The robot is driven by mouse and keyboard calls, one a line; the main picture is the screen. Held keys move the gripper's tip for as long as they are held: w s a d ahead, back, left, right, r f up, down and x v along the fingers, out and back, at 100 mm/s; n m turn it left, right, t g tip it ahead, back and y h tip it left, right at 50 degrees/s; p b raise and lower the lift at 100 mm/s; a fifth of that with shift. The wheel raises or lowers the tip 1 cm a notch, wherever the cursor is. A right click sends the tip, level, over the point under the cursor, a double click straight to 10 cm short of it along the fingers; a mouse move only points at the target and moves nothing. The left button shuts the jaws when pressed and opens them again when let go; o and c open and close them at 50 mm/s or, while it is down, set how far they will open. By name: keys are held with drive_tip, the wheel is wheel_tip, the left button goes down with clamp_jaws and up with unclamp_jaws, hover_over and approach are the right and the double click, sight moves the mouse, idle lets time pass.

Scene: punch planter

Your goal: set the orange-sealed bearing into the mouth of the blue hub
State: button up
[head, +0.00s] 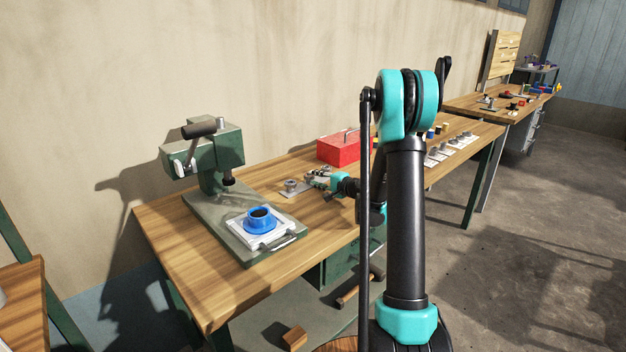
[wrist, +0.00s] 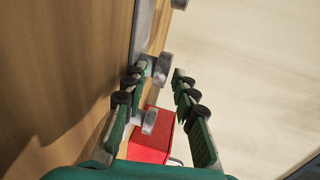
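The blue hub (head: 262,218) sits mouth up on a pale plate on the base of the green press. My gripper (head: 318,176) reaches low over the bench to the right of the press, and its open fingers show in the wrist view (wrist: 158,82). A small grey round part (head: 291,186) stands on a flat plate just left of my fingertips. In the wrist view a grey round part (wrist: 163,68) shows beyond the gap between the fingertips, and another (wrist: 150,121) shows nearer. No orange seal can be made out, so I cannot tell which part is the orange-sealed bearing.
A red toolbox (head: 340,149) stands behind my gripper, also seen in the wrist view (wrist: 152,145). Several small parts on pale cards (head: 447,148) lie at the bench's right end. The green press (head: 205,155) rises behind the hub. Bare wood lies at the bench's front.

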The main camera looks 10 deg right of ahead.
drive_tip(key=shift+c, duration=0.5)
clamp_jaws()
drive_tip(key=shift+r, duration=0.1)
drive_tip(key=shift+r, duration=1.15)
drive_tip(key=r+v, duration=0.2)
drive_tip(key=v, duration=1.2)
drive_tip(key=shift+s, duration=0.1)
